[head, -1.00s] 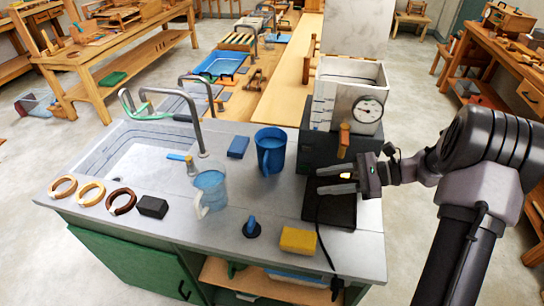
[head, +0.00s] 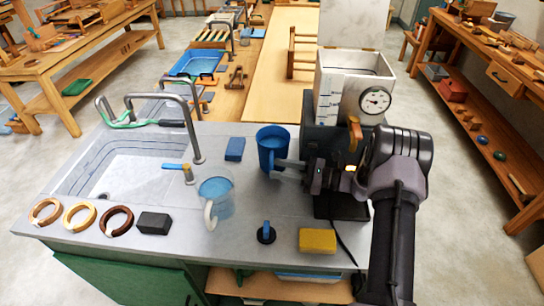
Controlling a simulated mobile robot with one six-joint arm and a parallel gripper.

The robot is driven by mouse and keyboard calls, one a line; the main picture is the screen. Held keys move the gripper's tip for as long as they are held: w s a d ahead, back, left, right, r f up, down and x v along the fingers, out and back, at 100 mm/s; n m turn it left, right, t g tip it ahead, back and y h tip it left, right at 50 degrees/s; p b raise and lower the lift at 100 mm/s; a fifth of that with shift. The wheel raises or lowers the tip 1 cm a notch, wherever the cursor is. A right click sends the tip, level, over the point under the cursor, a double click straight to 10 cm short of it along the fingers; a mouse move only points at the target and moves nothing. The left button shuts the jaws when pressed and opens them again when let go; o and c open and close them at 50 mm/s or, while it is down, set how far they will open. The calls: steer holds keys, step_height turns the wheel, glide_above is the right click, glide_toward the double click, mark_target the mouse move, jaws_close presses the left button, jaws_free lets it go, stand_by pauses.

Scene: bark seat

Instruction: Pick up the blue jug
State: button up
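The blue jug (head: 268,141) stands upright on the grey counter, behind the clear measuring jug. Its handle is on the front side, facing the camera. The fingertips overlap the jug's lower right side and handle area in the picture. I cannot tell whether they touch it or whether the handle lies between them.
A clear jug of bluish water (head: 216,196) stands to the front left. A yellow sponge (head: 317,240) and a blue-handled stopper (head: 266,233) lie in front. A blue block (head: 235,149) is at left. A white tank with a gauge (head: 347,83) stands behind my gripper.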

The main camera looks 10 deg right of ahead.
steer(key=b+x, duration=0.1)
steer(key=x, duration=0.5)
steer(key=shift+c, duration=0.5)
jaws_close()
steer(key=shift+r, duration=0.1)
stand_by(0.6)
